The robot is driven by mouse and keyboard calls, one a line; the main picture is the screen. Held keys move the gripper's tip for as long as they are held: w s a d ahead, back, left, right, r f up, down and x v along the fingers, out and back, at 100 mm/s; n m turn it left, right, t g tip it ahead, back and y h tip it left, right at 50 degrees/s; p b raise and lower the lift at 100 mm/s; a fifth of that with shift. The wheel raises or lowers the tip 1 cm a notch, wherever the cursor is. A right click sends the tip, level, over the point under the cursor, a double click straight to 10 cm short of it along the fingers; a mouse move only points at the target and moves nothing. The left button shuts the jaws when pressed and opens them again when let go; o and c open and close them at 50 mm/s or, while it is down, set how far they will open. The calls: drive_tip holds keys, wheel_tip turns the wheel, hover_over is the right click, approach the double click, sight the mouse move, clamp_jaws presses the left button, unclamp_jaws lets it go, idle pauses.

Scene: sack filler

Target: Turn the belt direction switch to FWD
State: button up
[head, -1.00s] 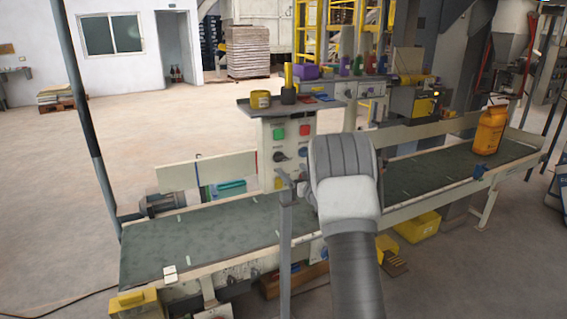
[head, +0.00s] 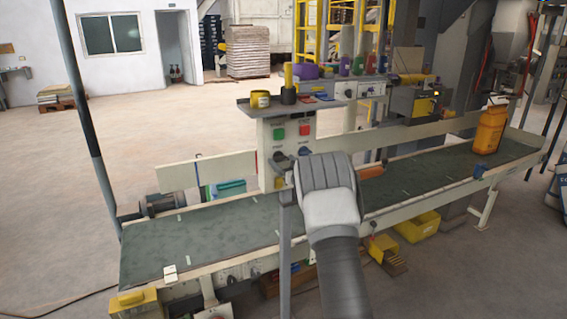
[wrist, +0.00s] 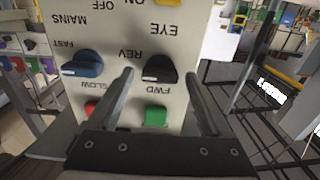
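The belt direction switch is a black knob (wrist: 160,70) on the cream control panel (head: 268,172). In the wrist view the panel is upside down, with REV above the knob and FWD below it. A small light mark shows at the knob's left side; its exact setting is hard to tell. My gripper (wrist: 162,78) is open, with its two fingers apart on either side of the knob in the picture. Whether they touch it or how far off they are, I cannot tell. In the head view my arm hides the gripper.
A blue SLOW/FAST knob (wrist: 83,64) lies just left of my left finger. A green button (wrist: 156,116) and a red button (wrist: 91,108) sit close by.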

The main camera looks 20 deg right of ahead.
drive_tip(key=c, duration=1.2)
drive_tip(key=shift+f+n+b, duration=0.15)
drive_tip(key=shift+n+b, duration=0.15)
drive_tip(key=shift+b, duration=0.2)
drive_tip(key=shift+n+b, duration=0.5)
drive_tip(key=shift+b, duration=0.25)
drive_tip(key=n+b, duration=0.2)
drive_tip(key=b, duration=0.1)
drive_tip(key=shift+f+n, duration=0.15)
drive_tip(key=shift+n, duration=0.15)
drive_tip(key=n+b, duration=0.4)
drive_tip(key=b, duration=0.1)
drive_tip(key=n+b, duration=0.4)
drive_tip(key=n, duration=0.1)
drive_tip(key=shift+n+b, duration=0.35)
drive_tip(key=shift+n, duration=0.05)
drive_tip(key=shift+r+n+b, duration=0.15)
drive_tip(key=shift+n+b, duration=0.55)
drive_tip(key=shift+n, duration=0.25)
drive_tip(key=shift+r+n+b, duration=0.1)
drive_tip(key=shift+n+b, duration=0.55)
drive_tip(key=shift+n, duration=0.3)
